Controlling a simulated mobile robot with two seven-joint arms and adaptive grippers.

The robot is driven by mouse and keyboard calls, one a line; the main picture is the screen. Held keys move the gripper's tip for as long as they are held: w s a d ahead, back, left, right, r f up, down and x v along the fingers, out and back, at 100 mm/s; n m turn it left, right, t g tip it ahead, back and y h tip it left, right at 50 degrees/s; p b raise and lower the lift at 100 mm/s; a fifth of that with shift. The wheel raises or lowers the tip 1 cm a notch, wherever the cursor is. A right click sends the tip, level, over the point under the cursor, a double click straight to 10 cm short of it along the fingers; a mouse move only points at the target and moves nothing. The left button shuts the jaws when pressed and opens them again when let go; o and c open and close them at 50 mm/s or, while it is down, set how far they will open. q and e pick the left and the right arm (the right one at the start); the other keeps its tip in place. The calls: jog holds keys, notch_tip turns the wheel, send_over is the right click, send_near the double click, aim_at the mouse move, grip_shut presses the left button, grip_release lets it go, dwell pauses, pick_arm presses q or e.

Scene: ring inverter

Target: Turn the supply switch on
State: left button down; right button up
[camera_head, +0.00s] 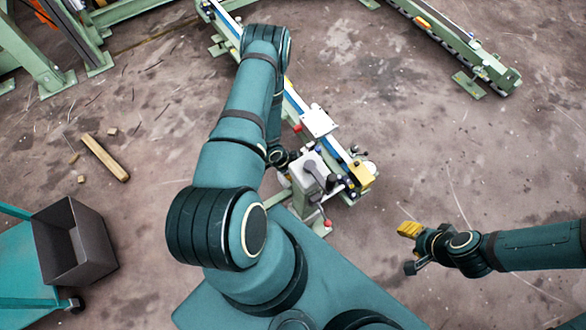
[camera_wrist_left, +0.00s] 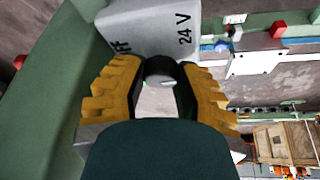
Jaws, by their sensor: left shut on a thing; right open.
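The supply switch (camera_wrist_left: 160,72) shows in the left wrist view as a dark and grey knob on a light grey box (camera_wrist_left: 150,28) marked "24 V", with part of another label, "FF", at its left. My left gripper (camera_wrist_left: 160,84) has its yellow ridged fingers shut on the switch, one on either side. The fingers hide part of the switch, so its setting cannot be told. In the head view, a grey box (camera_head: 308,175) stands at the near end of the long rail, beside my left arm. My right gripper (camera_head: 408,230) is open and empty, out to the right above the floor.
The rail carries a white plate (camera_head: 318,122) and a yellow block (camera_head: 361,177). A red knob (camera_head: 328,224) is at its near end. A dark bin (camera_head: 75,243) stands at lower left, and a wooden piece (camera_head: 105,158) lies on the floor. Floor between rail and right gripper is clear.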

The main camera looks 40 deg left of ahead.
pick_arm(q)
jog(key=shift+d, duration=0.1)
jog(key=c, duration=0.6)
grip_release()
jog(key=shift+v, duration=4.05)
jog(key=shift+s+f, duration=0.1)
